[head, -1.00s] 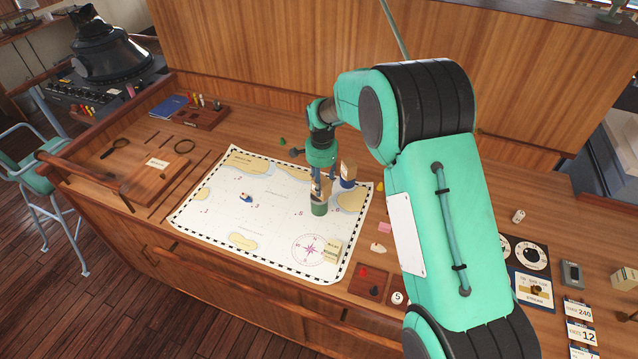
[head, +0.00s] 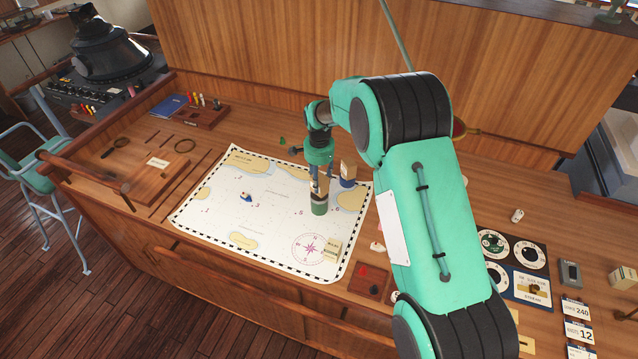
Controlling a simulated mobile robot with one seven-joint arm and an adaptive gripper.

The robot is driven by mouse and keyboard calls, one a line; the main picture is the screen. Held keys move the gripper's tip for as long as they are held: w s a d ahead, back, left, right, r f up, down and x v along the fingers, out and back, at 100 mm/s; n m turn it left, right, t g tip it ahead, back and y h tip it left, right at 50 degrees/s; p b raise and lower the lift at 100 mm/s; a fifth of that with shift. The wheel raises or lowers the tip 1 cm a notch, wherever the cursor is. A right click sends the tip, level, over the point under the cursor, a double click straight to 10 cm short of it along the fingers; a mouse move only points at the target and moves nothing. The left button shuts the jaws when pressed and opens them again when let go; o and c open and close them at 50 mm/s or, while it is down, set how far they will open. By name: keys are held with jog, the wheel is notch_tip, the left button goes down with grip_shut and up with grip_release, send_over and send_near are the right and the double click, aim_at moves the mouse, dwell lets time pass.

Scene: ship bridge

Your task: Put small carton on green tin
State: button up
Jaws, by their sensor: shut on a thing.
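My gripper (head: 320,174) points down over the chart and is shut on a small tan carton (head: 322,185). The green tin (head: 319,208) stands upright on the chart directly below the carton. The carton's lower end is at or just above the tin's top; I cannot tell whether they touch. The fingers hide part of the carton.
Another carton (head: 348,169) sits on a blue tin (head: 348,182) close on the right. A pale carton (head: 332,250) lies near the compass rose. A small blue-and-white boat (head: 246,197) stands on the chart (head: 285,190). The chart's left part is mostly clear.

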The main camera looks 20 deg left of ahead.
aim_at(319, 177)
jog(key=shift+s+f, duration=0.1)
jog(key=shift+f, duration=0.6)
jog(key=shift+r+p, duration=0.1)
jog(key=shift+p, duration=0.2)
jog(key=o, duration=1.4)
jog(key=shift+o, duration=0.2)
jog(key=shift+r, duration=0.1)
jog(key=shift+r+b, duration=1.05)
jog(key=shift+r, duration=4.6)
